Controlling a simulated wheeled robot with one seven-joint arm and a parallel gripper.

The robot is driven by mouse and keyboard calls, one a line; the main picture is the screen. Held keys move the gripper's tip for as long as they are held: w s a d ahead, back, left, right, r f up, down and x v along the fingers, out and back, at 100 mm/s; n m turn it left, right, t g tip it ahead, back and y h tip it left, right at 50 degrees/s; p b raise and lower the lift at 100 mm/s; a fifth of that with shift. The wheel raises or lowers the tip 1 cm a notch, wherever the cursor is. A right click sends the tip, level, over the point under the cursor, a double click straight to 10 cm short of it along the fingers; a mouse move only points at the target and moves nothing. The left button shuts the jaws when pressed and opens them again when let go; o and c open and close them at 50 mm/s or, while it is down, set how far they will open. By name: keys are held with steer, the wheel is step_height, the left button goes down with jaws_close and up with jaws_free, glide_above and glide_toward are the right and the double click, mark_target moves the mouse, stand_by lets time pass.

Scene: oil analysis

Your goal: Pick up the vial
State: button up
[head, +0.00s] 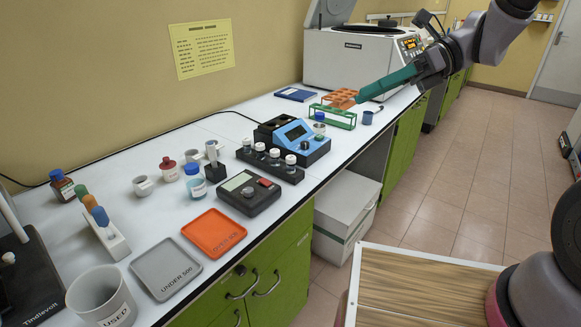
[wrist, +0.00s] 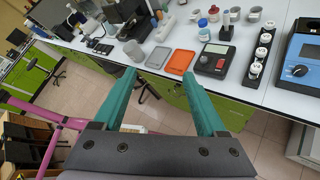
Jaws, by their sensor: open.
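Several white-capped vials stand in a narrow black rack (head: 268,166) on the bench; one vial (head: 275,157) sits near its middle. The same rack shows in the wrist view, with a white-capped vial (wrist: 261,52) at the upper right. Another small vial (head: 319,127) stands beside the blue device, close to the green rack. I cannot tell which vial is meant. My gripper (head: 360,97) has long teal fingers and is above the far part of the bench, apart from the vials. In the wrist view my gripper (wrist: 160,74) is open, with nothing between its fingers.
A blue instrument (head: 292,133) stands behind the black rack. A green rack (head: 333,116), a blue cup (head: 367,117) and a centrifuge (head: 350,58) are further back. A black scale (head: 248,193), an orange tray (head: 214,233) and a grey tray (head: 166,269) lie nearer.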

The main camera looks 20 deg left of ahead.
mark_target(294, 165)
steer(key=w+a+f+m+t+y, duration=0.2)
steer(key=w+a+f+m+y, duration=0.15)
steer(key=a+m, duration=0.4)
steer(key=w+a+f+m+t+y, duration=0.1)
steer(key=w+a+f+m+y, duration=0.3)
steer(key=m, duration=0.7)
steer(key=w+a+f+m+t+h, duration=0.1)
steer(key=w+f+m+t+h, duration=0.1)
steer(key=f+m+t, duration=0.65)
steer(key=w+f+m+t+h, duration=0.2)
steer(key=f+m+t+h, duration=0.15)
steer(key=f+m, duration=1.05)
steer(key=shift+y, duration=0.5)
steer(key=x, duration=0.5)
steer(key=shift+s+a+r, duration=0.1)
steer(key=shift+r, duration=0.15)
steer(key=x, duration=0.5)
steer(key=shift+w+d+f, duration=0.15)
steer(key=shift+w+d, duration=0.05)
jaws_close()
